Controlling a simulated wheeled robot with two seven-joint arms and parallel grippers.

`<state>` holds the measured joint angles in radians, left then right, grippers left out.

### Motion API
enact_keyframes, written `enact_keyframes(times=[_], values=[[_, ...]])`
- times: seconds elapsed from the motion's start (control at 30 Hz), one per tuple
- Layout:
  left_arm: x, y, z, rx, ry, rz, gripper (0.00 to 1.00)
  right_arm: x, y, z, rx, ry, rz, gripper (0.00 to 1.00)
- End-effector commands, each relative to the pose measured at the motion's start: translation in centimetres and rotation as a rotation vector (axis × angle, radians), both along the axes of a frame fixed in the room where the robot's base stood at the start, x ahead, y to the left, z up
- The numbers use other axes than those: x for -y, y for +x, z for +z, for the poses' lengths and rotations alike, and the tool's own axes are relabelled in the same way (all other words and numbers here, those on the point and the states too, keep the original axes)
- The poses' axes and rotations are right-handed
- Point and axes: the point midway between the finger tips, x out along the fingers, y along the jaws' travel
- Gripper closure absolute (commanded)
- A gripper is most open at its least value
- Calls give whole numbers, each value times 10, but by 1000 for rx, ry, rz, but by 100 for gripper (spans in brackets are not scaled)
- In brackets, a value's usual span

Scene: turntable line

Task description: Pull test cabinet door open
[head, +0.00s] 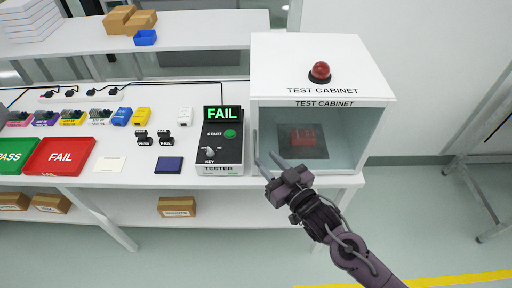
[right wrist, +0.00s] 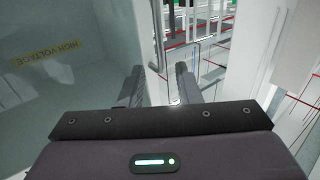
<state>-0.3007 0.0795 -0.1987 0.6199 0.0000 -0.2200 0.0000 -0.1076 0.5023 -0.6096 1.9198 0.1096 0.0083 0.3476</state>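The white test cabinet (head: 376,93) stands at the right end of the bench, with a red dome lamp on top. Its front looks glazed, and a red item on a dark pad shows inside. In the right wrist view, a greenish glass panel (right wrist: 70,85) with a yellow HIGH VOLTAGE label fills the left side. My right gripper (head: 266,160) is at the cabinet's front left edge, with its fingers apart. In the right wrist view a white upright edge shows beyond the fingers (right wrist: 160,88); I cannot tell whether they touch it. The door handle is not clear. My left gripper is out of view.
The black tester (head: 220,145), showing FAIL, stands just left of the cabinet. Red FAIL (head: 60,155) and green PASS (head: 14,153) trays lie farther left. Boxes sit on the lower shelf. The floor in front and to the right is open, with a metal frame at far right.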

Motion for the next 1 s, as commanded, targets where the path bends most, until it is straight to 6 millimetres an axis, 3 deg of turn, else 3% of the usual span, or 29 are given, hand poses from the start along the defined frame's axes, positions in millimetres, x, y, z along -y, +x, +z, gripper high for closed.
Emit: enact_keyframes(times=[0.1, 0.3, 0.63, 0.9, 1.0], values=[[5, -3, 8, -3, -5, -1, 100, -12, 18, 3, 2, 0, -1, 70], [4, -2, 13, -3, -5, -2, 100, -24, 36, 1, 0, -1, 0, 70], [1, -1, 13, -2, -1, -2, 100, -27, 41, 0, -1, -2, 0, 70], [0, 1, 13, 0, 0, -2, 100, -27, 41, -1, -1, -2, 0, 100], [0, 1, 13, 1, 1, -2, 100, -27, 41, -1, -1, -2, 0, 100]])
